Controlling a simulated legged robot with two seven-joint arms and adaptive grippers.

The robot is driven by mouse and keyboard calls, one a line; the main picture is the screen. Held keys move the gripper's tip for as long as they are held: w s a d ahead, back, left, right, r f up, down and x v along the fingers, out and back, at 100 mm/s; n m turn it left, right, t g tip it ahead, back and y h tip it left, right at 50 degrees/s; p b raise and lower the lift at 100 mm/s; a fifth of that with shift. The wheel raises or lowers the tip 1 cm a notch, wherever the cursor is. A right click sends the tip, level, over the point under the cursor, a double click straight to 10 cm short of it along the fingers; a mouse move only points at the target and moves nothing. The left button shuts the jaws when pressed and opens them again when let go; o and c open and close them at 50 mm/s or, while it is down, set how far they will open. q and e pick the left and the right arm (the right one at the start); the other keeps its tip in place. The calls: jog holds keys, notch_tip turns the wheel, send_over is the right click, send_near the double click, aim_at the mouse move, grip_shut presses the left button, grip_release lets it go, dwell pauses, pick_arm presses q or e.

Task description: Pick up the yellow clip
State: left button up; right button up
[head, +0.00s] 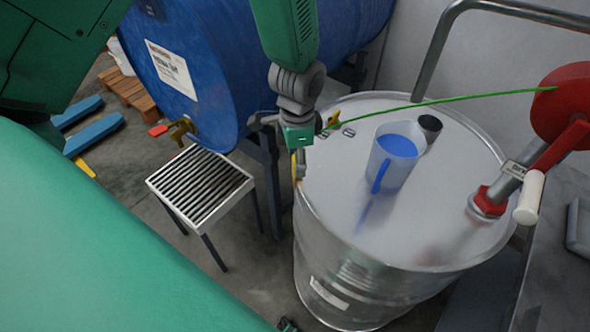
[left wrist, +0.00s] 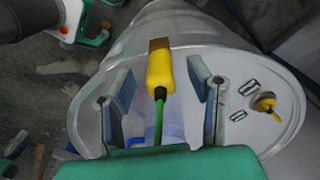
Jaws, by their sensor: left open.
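The yellow clip (left wrist: 160,75) has a brown, copper-like jaw at its far end and a green cable at its near end. In the left wrist view it sits at the rim of the steel drum (left wrist: 205,28). My left gripper (left wrist: 160,82) is open, with one finger on each side of the clip and a gap visible to both. In the head view my left gripper (head: 299,160) points down at the left rim of the drum (head: 345,262) and hides most of the clip; only a thin yellow sliver shows there. My right gripper does not show.
A blue barrel (head: 225,60) and a grated stand (head: 200,187) are at left.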

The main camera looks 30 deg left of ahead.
pick_arm(q)
jog(key=shift+d+r, duration=0.15)
jog(key=shift+d, duration=0.2)
jog(key=shift+s+d, duration=0.1)
jog(key=shift+d, duration=0.15)
jog(key=c, duration=0.4)
grip_shut()
jog(key=shift+a, duration=0.85)
jog(key=shift+a+f, duration=0.2)
jog(key=shift+s+r, duration=0.1)
jog(key=shift+d+r+p, duration=0.15)
jog(key=shift+r+p, duration=0.1)
jog(key=shift+p, duration=0.1)
jog(key=r+p, duration=0.3)
jog(key=r, duration=0.1)
jog(key=r+p, duration=0.3)
jog(key=r, duration=0.1)
jog(key=shift+w+d+r+p, duration=0.1)
jog(key=shift+w+r+p, duration=0.1)
jog(key=shift+p, duration=0.1)
jog(key=shift+r, duration=0.5)
jog(key=shift+s, duration=0.1)
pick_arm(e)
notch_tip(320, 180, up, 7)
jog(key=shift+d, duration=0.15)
